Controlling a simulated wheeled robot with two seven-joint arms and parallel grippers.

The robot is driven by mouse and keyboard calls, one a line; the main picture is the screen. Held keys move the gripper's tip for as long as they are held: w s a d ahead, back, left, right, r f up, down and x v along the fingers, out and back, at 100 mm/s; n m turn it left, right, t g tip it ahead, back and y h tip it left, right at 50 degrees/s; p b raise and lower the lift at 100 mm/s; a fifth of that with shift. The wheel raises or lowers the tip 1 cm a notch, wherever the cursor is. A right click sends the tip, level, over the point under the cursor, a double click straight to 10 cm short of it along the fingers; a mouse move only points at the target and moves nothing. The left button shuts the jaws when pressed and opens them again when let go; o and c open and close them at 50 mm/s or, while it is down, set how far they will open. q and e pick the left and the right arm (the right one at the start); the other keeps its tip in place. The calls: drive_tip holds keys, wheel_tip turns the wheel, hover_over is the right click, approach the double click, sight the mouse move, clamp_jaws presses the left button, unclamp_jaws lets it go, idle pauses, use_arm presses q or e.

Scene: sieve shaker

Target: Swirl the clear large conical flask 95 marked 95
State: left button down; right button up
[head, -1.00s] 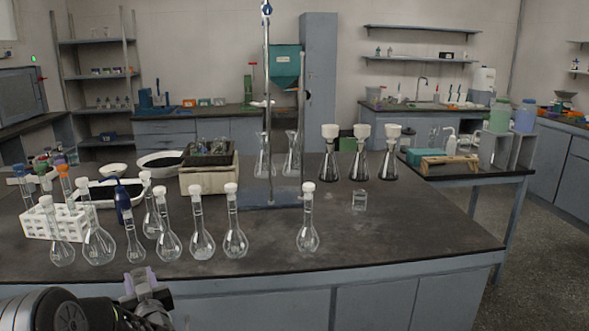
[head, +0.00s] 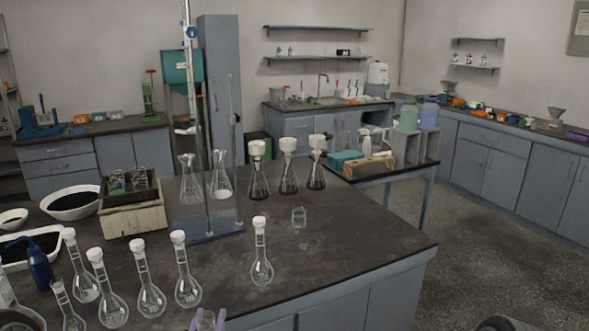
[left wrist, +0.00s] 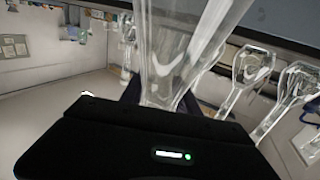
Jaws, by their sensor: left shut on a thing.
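My left gripper (head: 208,320) is at the bottom edge of the head view, in front of the bench, with its lilac fingertips around a clear glass vessel (head: 207,317). Only the top of that vessel shows there. In the left wrist view the clear vessel (left wrist: 180,55) rises from behind the black gripper body and looks like a conical flask. The gripper is shut on it. No 95 mark is legible. Two other clear conical flasks, one (head: 190,182) left and one (head: 221,178) right, stand by the burette stand. My right gripper is not in view.
Several white-capped volumetric flasks stand along the bench front, the nearest single one (head: 261,255) apart at right. Behind are the stand base (head: 205,232), three flasks with white funnels (head: 288,168) and a small glass beaker (head: 299,217). The bench's right front (head: 360,245) is clear.

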use_arm(q)
drive_tip(key=shift+r+p, duration=1.35)
drive_tip(key=shift+r, duration=1.2)
drive_tip(key=shift+d+f, duration=0.1)
